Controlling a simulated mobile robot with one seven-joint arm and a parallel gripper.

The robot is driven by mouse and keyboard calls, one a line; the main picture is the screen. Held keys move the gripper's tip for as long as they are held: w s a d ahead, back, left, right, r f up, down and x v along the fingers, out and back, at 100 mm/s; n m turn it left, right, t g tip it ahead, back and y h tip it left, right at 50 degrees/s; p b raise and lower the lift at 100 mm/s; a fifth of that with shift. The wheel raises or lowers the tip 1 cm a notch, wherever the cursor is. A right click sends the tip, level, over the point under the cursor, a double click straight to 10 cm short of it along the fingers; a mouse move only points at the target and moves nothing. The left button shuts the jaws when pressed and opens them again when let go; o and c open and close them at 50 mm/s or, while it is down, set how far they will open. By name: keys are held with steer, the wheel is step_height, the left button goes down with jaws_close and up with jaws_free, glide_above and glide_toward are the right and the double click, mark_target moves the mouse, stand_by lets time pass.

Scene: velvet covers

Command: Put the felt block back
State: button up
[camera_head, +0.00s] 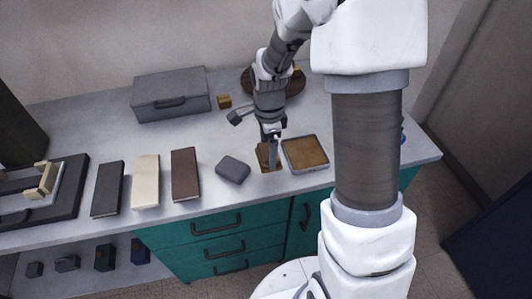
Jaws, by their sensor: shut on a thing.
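My gripper (270,146) points down over the front part of the grey counter, between a dark grey rounded pad and a tray. It is shut on a small brown block (262,153), which looks like the felt block. The block is partly hidden by the fingers. It is low over a brown square patch (271,168) on the counter; I cannot tell whether it touches the patch. The dark grey rounded pad (233,169) lies just left of the patch. The grey-rimmed tray with an orange-brown inside (305,153) is just right of it.
Brown (185,174), cream (146,181) and black (108,188) book-like covers lie to the left. A grey lidded box (171,95), a small yellow-brown block (224,101) and a dark round dish (294,82) are behind. A dark board with a wooden fixture (42,180) is far left.

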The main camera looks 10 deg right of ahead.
mark_target(267, 157)
steer(key=shift+w+d+f, duration=0.1)
steer(key=shift+w+f, duration=0.25)
steer(key=shift+w, duration=0.2)
steer(key=shift+w+d+f, duration=0.1)
steer(key=shift+w+f, duration=0.25)
steer(key=shift+w, duration=0.2)
steer(key=shift+f+b, duration=0.3)
steer(key=shift+f, duration=1.65)
steer(key=shift+a+f, duration=0.1)
steer(key=shift+f, duration=0.05)
steer(key=o, duration=0.9)
steer(key=shift+o, duration=0.2)
